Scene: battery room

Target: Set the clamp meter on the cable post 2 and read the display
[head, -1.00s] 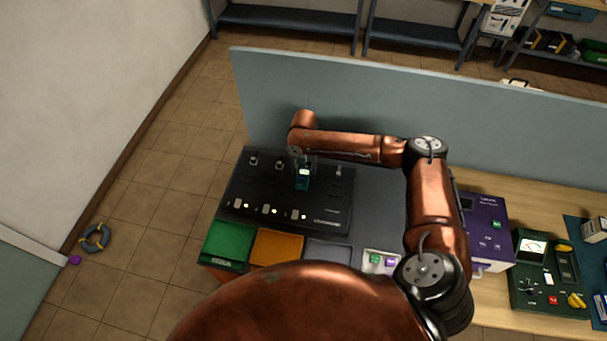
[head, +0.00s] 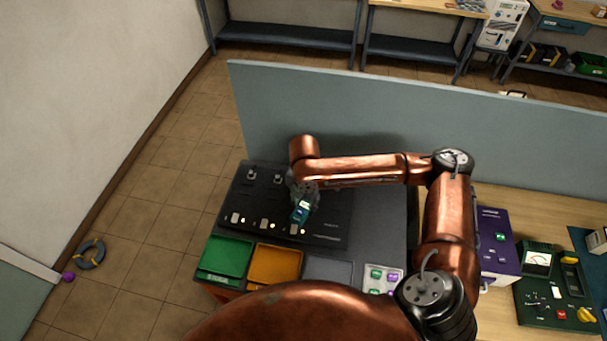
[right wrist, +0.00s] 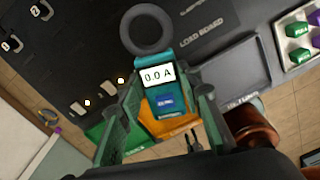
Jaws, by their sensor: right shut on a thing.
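The clamp meter (head: 300,211) is teal with a dark closed ring jaw (right wrist: 147,30). My right gripper (right wrist: 160,108) is shut on its body, a finger on each side. The display (right wrist: 158,75) reads 0.0 A. In the head view my right gripper (head: 303,191) holds it over the black load board (head: 320,225), tilted. Two cable posts stand at the board's back left, one (head: 251,175) left of the other (head: 278,178). The ring appears apart from both; their numbers are unclear in the head view. My right arm hides part of the board's back. My left gripper is out of view.
A green tray (head: 224,257), an orange tray (head: 275,264) and a grey tray (head: 328,269) line the board's front. A white tray (head: 399,292) holds green and purple pieces. A purple box (head: 496,240) stands right. A grey-blue partition (head: 400,125) rises behind.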

